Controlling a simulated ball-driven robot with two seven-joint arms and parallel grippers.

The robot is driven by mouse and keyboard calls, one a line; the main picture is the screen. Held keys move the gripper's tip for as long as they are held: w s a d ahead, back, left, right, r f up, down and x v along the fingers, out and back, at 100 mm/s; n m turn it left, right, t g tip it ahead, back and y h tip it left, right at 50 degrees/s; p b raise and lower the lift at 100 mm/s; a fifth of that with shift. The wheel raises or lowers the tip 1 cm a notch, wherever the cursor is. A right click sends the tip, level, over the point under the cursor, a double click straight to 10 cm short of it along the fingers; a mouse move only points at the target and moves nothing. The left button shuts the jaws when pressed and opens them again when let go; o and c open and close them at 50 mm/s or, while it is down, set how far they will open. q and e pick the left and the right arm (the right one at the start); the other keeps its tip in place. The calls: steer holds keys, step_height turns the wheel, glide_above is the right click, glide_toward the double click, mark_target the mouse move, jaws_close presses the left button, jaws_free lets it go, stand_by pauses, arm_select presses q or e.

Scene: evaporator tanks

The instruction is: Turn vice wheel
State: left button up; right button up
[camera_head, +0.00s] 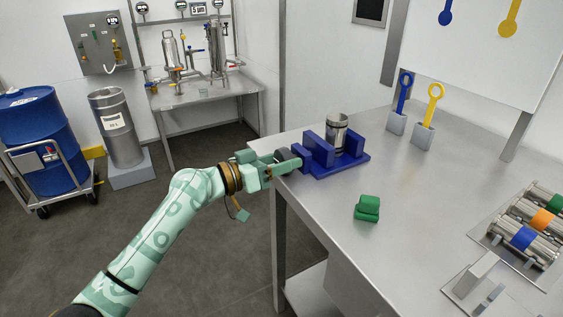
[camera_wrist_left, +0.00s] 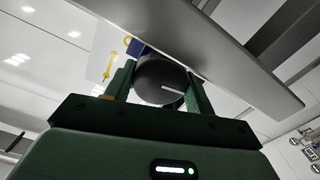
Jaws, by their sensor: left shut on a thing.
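The blue vice (camera_head: 318,152) sits at the left edge of the metal table, with a metal cylinder (camera_head: 338,131) standing between its jaws. The vice wheel (camera_head: 283,156) is a dark disc at the vice's left end, partly hidden by my fingers in the head view. My left gripper (camera_head: 284,164) is shut on this wheel, reaching in from the left. In the left wrist view, the dark round wheel (camera_wrist_left: 160,80) lies between the two green fingers (camera_wrist_left: 158,88). My right gripper is not in view.
The metal table (camera_head: 410,205) carries a green block (camera_head: 367,208), blue (camera_head: 403,92) and yellow (camera_head: 431,105) tools in grey holders, and a rack of coloured-banded cylinders (camera_head: 525,232) at the right. The table edge is close under my left gripper. A blue drum (camera_head: 40,135) stands far left.

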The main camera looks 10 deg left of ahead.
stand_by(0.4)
arm_select(q)
steer(key=o, duration=1)
steer(key=p+v, duration=0.1)
steer(key=v, duration=1.5)
steer(key=shift+a, duration=0.2)
